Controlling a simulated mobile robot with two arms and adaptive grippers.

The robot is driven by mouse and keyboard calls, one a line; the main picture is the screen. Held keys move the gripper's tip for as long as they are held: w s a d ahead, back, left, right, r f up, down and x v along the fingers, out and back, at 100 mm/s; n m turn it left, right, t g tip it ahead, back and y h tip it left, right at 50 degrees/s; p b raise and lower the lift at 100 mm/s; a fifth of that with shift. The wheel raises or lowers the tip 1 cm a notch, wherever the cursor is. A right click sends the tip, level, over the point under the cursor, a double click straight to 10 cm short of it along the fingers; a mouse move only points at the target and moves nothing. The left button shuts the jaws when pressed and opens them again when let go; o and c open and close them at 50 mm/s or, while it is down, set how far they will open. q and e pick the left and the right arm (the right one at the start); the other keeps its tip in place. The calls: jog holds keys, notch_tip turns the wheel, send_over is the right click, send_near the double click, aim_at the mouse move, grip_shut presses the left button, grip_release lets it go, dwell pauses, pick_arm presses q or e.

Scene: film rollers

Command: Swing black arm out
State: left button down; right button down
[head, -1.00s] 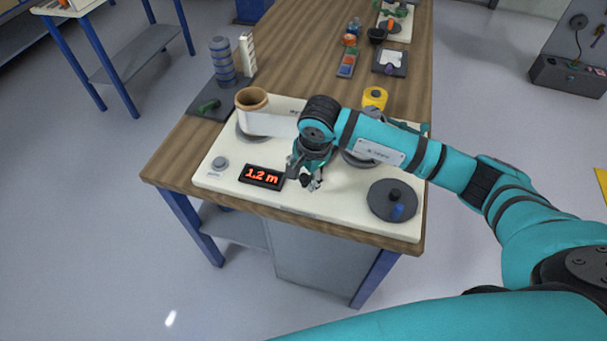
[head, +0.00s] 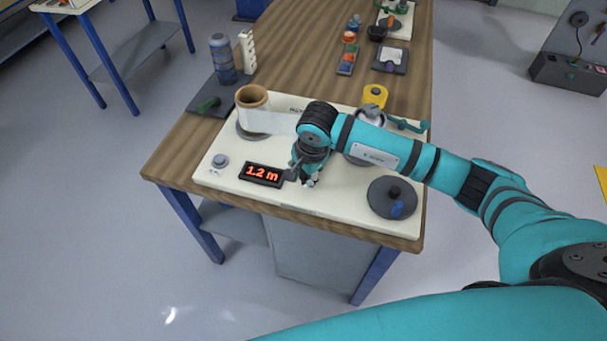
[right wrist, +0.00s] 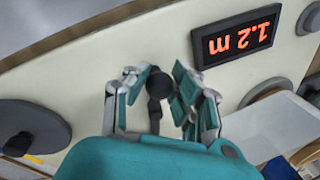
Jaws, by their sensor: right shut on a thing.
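The black arm (right wrist: 155,112) with its round black knob (right wrist: 159,83) shows between the fingers in the right wrist view. My right gripper (right wrist: 160,86) is shut on it, with the pads on either side of the knob. In the head view my right gripper (head: 306,178) points down over the cream machine panel (head: 235,192), just right of the "1.2 m" display (head: 262,174). The black arm is mostly hidden there by the gripper. My left gripper is not in view.
A brown-cored roll (head: 252,97) with white film (head: 268,122) stands at the panel's left. A yellow roll (head: 375,95) and green handle (head: 407,125) are behind my forearm. The panel's front strip is clear.

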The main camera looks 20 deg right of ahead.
dwell(0.3)
jog(key=shift+s+d+f+n+b, duration=0.1)
jog(key=shift+d+f+n+b, duration=0.1)
jog(key=shift+n+b, duration=0.35)
jog(key=s+d+n+b, duration=0.1)
jog(key=n+b, duration=0.1)
jog(key=b, duration=0.1)
jog(key=d+n+b, duration=0.1)
jog(key=n+b, duration=0.1)
jog(key=b, duration=0.2)
jog(key=shift+s+d+y, duration=0.15)
jog(key=shift+s+y, duration=0.2)
jog(key=shift+y, duration=0.05)
jog(key=shift+s+d+r+n+g+b, duration=0.15)
jog(key=shift+d+n+g+b, duration=0.1)
jog(key=shift+n+b, duration=0.35)
jog(key=shift+s+d+r+n+g+b, duration=0.15)
jog(key=shift+d+n+b, duration=0.1)
jog(key=shift+n+b, duration=0.3)
jog(key=c, duration=1)
grip_release()
jog(key=shift+f, duration=0.1)
jog(key=r, duration=0.4)
jog(key=d+r, duration=0.1)
jog(key=r, duration=0.3)
jog(key=s+d+r, duration=0.1)
jog(key=r, duration=0.2)
jog(key=shift+s+r, duration=0.1)
jog(key=shift+r, duration=0.3)
